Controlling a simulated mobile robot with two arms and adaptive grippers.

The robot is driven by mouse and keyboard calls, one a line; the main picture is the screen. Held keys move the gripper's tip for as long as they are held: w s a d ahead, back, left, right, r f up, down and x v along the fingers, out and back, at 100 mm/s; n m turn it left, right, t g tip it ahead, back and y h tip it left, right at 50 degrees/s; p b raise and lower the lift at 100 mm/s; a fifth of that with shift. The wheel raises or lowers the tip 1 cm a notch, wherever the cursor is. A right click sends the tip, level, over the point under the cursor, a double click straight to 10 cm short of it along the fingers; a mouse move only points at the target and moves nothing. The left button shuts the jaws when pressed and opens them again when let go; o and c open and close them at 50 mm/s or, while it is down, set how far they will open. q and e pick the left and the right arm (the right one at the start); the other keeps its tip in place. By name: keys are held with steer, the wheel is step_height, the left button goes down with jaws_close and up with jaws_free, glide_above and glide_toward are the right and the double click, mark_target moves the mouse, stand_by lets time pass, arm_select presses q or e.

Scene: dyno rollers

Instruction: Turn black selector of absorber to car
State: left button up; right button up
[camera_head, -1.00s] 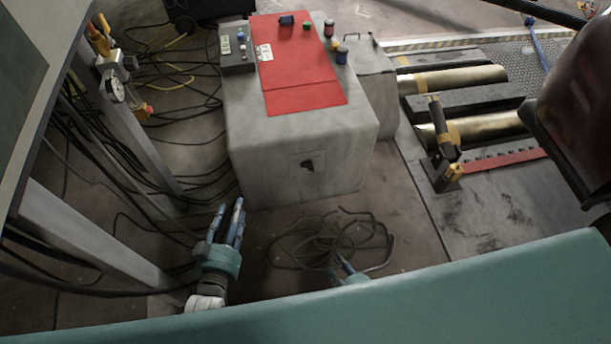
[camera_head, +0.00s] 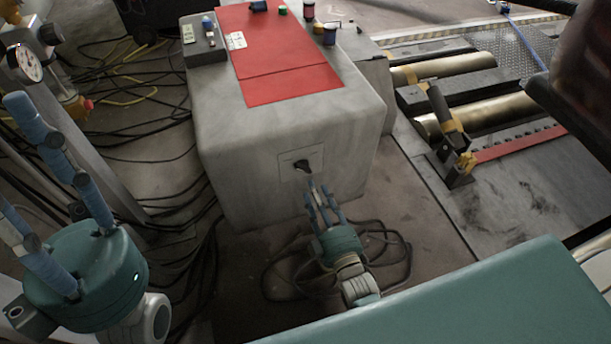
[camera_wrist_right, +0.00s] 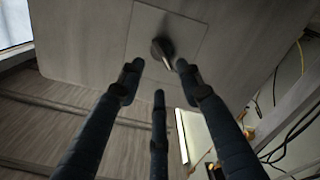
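The black selector (camera_head: 302,166) sits on a square plate on the front face of the grey absorber box (camera_head: 250,150). It also shows in the right wrist view as a dark knob (camera_wrist_right: 163,50) on its plate (camera_wrist_right: 190,35). My right gripper (camera_head: 318,190) is just in front of and below the selector. In the right wrist view my right gripper (camera_wrist_right: 160,82) is open, its fingers spread, two tips to either side of the knob and one below. I cannot tell whether they touch it. The plate's markings are unreadable. My left gripper (camera_head: 30,165) is open and empty at the left.
A red panel (camera_head: 285,60) and a grey control box (camera_head: 204,45) lie on top of the absorber. Black cables (camera_head: 400,255) lie on the floor behind my right gripper. Brass rollers (camera_head: 440,122) and a yellow-black lever (camera_head: 450,120) are at the right.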

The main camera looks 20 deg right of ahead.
mark_target(305, 170)
steer(key=w+b, duration=0.2)
steer(key=w, duration=0.5)
steer(key=shift+w+a+f, duration=0.1)
steer(key=shift+w+a, duration=0.05)
steer(key=shift+w, duration=0.25)
steer(key=shift+c, duration=0.5)
jaws_close()
